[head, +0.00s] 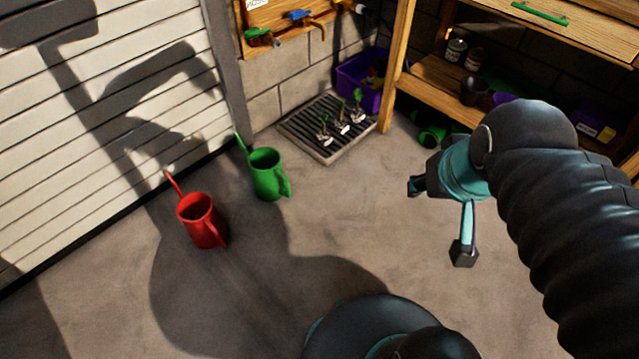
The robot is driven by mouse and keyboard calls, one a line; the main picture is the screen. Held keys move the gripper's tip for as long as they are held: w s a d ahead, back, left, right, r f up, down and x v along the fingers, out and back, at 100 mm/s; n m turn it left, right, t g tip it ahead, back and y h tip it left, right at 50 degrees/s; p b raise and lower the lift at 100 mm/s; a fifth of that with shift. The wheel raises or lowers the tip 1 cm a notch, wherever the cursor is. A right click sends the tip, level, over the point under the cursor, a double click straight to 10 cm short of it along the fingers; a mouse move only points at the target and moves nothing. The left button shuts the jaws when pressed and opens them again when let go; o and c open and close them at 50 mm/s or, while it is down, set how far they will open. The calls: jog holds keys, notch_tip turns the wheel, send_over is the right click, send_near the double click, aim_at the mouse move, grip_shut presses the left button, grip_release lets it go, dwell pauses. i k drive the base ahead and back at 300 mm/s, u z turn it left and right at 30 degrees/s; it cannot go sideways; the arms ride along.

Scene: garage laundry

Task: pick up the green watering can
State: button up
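The green watering can (268,178) stands upright on the concrete floor, left of the picture's middle. Its thin spout points up to the left and its handle is on the right side. My gripper (438,221) is at the right, well apart from the can, with its two fingers spread and nothing between them. A red watering can (202,222) of similar shape stands on the floor to the left of the green one and nearer to me.
A floor grate (318,152) with small potted seedlings lies behind the green can. A purple crate (358,88) and a wooden workbench (425,80) stand at the back right. A slatted garage door (100,110) closes off the left. The middle floor is clear.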

aim_at(270, 182)
jog(key=z, duration=0.4)
jog(key=k, duration=0.6)
jog(key=z, duration=0.6)
jog(key=i, duration=1.5)
jog(key=u, duration=1.25)
jog(key=i, duration=0.85)
jog(key=u, duration=1.35)
jog(key=i, duration=0.2)
